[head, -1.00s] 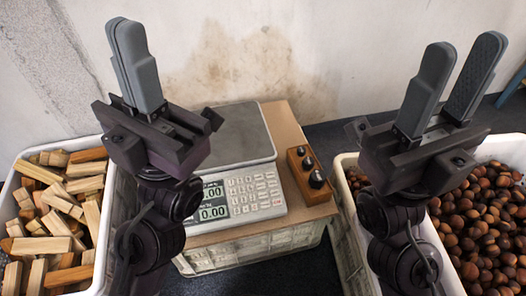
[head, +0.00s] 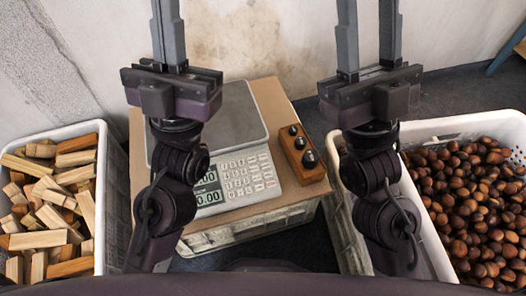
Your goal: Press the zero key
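The scale (head: 236,118) has a grey weighing plate, which is bare. Its keypad (head: 247,178) is on the front right, with several small pale keys; the zero key's label is too small to read. The display (head: 207,196) is partly hidden by my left arm, with zeros visible. My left gripper (head: 168,25) points up behind and left of the scale in the picture, its fingers together and empty. My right gripper (head: 368,25) points up to the right of the scale, its fingers apart and empty. Neither touches the keypad.
The scale stands on a brown board (head: 275,100) over a pale crate (head: 245,228). A wooden block with dark knobs (head: 302,153) sits right of the keypad. A crate of wood pieces (head: 100,215) is at left, a crate of chestnuts (head: 440,128) at right.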

